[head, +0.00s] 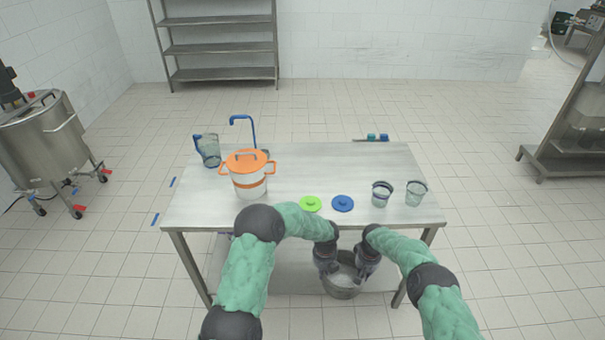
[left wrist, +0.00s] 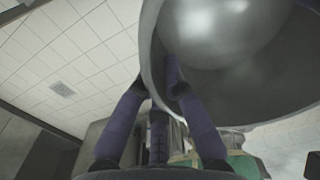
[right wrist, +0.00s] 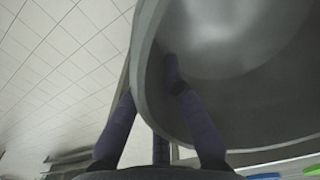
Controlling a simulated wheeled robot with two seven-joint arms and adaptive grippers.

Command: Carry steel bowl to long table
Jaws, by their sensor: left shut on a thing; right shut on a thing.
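The steel bowl (head: 342,284) hangs between my two grippers at the near edge of the table, lower than its top. My left gripper (head: 329,268) is shut on the bowl's left rim. My right gripper (head: 363,270) is shut on its right rim. In the left wrist view the bowl (left wrist: 225,35) shows its smooth inside, with fingers on both sides of the wall. The right wrist view shows the bowl (right wrist: 225,90) gripped the same way. The long table (head: 300,165) has a steel top, and my arms cover part of its front edge.
On the table stand an orange-lidded pot (head: 248,178), a pitcher (head: 209,150), a green lid (head: 311,203), a blue lid (head: 343,203) and two cups (head: 381,194) (head: 416,193). The top's middle and back are mostly clear. A steel tank (head: 50,140) stands left.

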